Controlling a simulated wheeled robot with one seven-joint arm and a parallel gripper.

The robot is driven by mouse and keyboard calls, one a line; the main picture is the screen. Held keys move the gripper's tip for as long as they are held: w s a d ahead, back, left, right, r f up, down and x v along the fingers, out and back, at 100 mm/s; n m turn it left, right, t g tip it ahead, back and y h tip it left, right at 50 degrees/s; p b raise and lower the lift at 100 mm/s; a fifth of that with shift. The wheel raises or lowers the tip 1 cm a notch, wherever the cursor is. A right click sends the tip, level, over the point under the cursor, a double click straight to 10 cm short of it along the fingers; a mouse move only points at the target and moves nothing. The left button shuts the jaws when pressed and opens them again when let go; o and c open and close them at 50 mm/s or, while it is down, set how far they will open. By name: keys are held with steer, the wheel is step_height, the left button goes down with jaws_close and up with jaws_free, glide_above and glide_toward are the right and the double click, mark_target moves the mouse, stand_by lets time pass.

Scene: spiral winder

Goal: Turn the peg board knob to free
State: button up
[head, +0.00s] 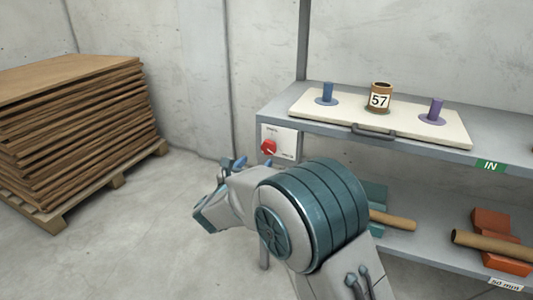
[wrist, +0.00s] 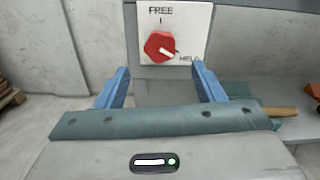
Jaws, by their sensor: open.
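The red knob (head: 268,147) sits on a white plate (head: 287,141) at the left end of the shelf's front edge. In the wrist view the knob (wrist: 158,46) is close up; its white mark points right and slightly down towards HELD, while FREE stands at the top of the plate. My gripper (wrist: 160,69) is open and empty, its blue fingers below and to either side of the knob, apart from it. In the head view my gripper (head: 234,163) is left of the knob. The cream peg board (head: 420,127) lies on the shelf top with its grey handle in front.
The board carries a blue peg (head: 327,93), a purple peg (head: 435,110) and a brown tube (head: 381,96) labelled 57. Cardboard tubes (head: 490,245) lie on holders on the lower shelf. A pallet of brown sheets (head: 75,125) stands left, with clear floor between.

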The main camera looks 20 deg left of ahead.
mark_target(267, 149)
steer(key=w, duration=0.6)
steer(key=w+b, duration=0.1)
steer(key=w, duration=0.2)
steer(key=shift+d, duration=0.4)
steer(key=c, duration=1)
